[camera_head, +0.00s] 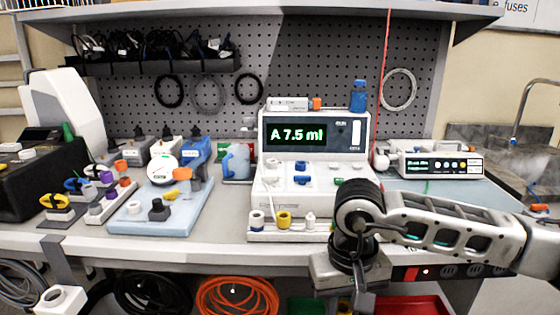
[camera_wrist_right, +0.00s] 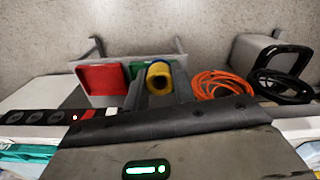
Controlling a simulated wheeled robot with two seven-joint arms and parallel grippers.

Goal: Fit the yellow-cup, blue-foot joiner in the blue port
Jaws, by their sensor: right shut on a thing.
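My right gripper (camera_wrist_right: 159,85) is shut on a joiner (camera_wrist_right: 158,73) with a yellow cup, its round opening facing the camera in the right wrist view. In the head view my right gripper (camera_head: 352,300) hangs in front of the bench's front edge, below the pump (camera_head: 315,135). Blue fittings sit on the pump's pale front deck, one (camera_head: 302,180) nearer than the other (camera_head: 302,166); which is the blue port is hard to tell. My left gripper is not in view.
A pale rack (camera_head: 290,236) at the bench's front holds another yellow cup (camera_head: 283,219), a white-and-blue ring (camera_head: 256,219) and a white piece (camera_head: 310,220). A blue tray (camera_head: 190,215) with parts lies left. Orange cable (camera_head: 237,297) and a red bin (camera_head: 415,305) are below.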

